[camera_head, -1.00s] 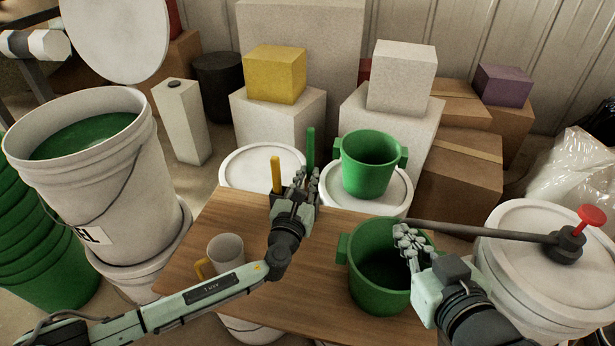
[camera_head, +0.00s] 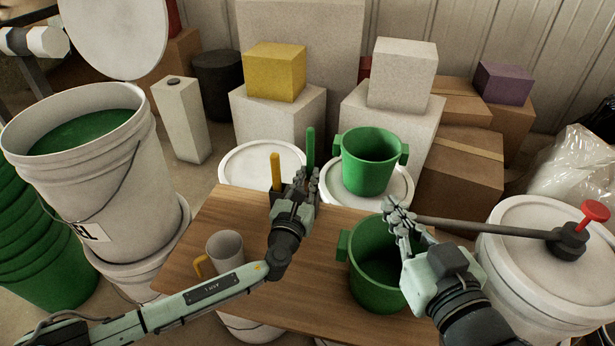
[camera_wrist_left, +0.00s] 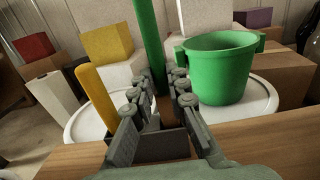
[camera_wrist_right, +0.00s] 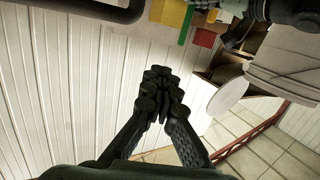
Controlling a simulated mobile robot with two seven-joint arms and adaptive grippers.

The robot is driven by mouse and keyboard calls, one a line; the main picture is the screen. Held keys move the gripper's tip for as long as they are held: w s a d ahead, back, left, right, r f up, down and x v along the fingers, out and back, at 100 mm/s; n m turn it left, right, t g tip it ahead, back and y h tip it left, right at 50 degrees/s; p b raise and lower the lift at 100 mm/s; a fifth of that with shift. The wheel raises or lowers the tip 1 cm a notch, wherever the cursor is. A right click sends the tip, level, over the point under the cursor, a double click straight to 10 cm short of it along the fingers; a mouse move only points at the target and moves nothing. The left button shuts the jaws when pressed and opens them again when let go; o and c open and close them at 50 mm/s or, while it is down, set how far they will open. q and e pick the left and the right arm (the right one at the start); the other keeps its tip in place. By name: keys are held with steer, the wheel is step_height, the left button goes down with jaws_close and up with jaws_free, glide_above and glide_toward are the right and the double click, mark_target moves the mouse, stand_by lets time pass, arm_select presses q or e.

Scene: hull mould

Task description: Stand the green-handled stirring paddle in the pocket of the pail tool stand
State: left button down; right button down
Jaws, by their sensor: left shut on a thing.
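The green-handled paddle (camera_head: 310,146) stands roughly upright in the head view. Its green handle (camera_wrist_left: 148,40) rises between the fingers of my left gripper (camera_wrist_left: 155,88), which is shut on it. The left gripper (camera_head: 303,188) is over the back edge of the table. The dark pail tool stand (camera_wrist_left: 162,146) is just beyond and below the fingers. A yellow handle (camera_head: 276,171) stands at its left side. The paddle's lower end is hidden, so I cannot tell whether it is in a pocket. My right gripper (camera_head: 396,212) looks shut and empty above the green pot's back rim.
The green pot (camera_head: 358,262) and a white mug (camera_head: 226,248) stand on the wooden table (camera_head: 310,290). Another green pot (camera_head: 368,165) stands on a white pail behind. A dark rod with a red knob (camera_head: 595,211) reaches over the right pail. A large pail is at left.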

arm_select(q)
steer(key=shift+f+b, duration=0.4)
steer(key=shift+f, duration=0.05)
steer(key=shift+f+b, duration=0.3)
steer(key=shift+f, duration=0.05)
arm_select(e)
step_height(320, 180, up, 7)
steer(key=s+a+t+y, duration=0.1)
steer(key=a+t+y, duration=0.1)
steer(key=t, duration=0.1)
steer(key=shift+a, duration=0.35)
steer(key=shift+f, duration=0.1)
arm_select(q)
steer(key=c, duration=1.4)
jaws_free()
steer(key=s, duration=0.2)
steer(key=s+a, duration=0.1)
steer(key=s, duration=0.4)
steer(key=shift+s+a, duration=0.2)
steer(key=shift+a, duration=0.05)
